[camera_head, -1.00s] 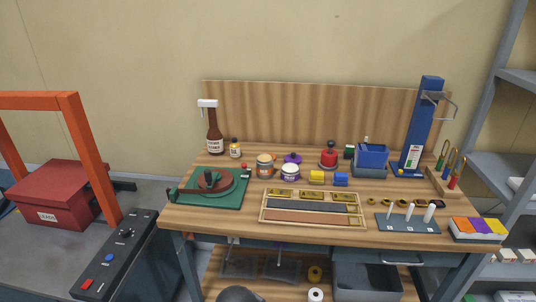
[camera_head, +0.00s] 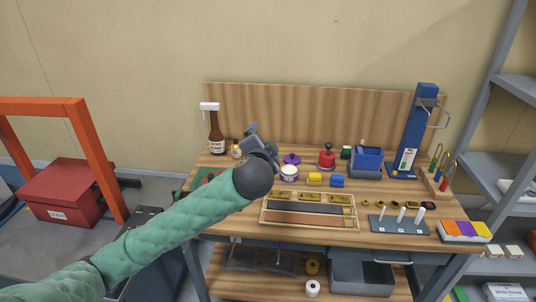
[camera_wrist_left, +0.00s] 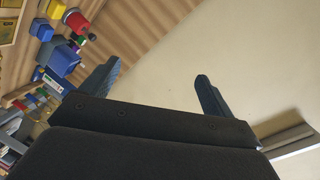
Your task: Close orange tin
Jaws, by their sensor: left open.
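My left gripper (camera_head: 254,133) is over the left part of the workbench, its black forearm end lower and its jaws reaching up toward the backboard. It is open and empty, with its two fingers (camera_wrist_left: 155,88) apart in the left wrist view. The orange tin is hidden behind my left arm and gripper in the head view. A white-topped purple tin (camera_head: 288,174) stands just right of the gripper, with a purple lid (camera_head: 292,159) behind it. My right gripper is not in view.
A brown bottle (camera_head: 216,140) and a small bottle (camera_head: 236,150) stand to the left. A wooden tray (camera_head: 264,214) lies in front.

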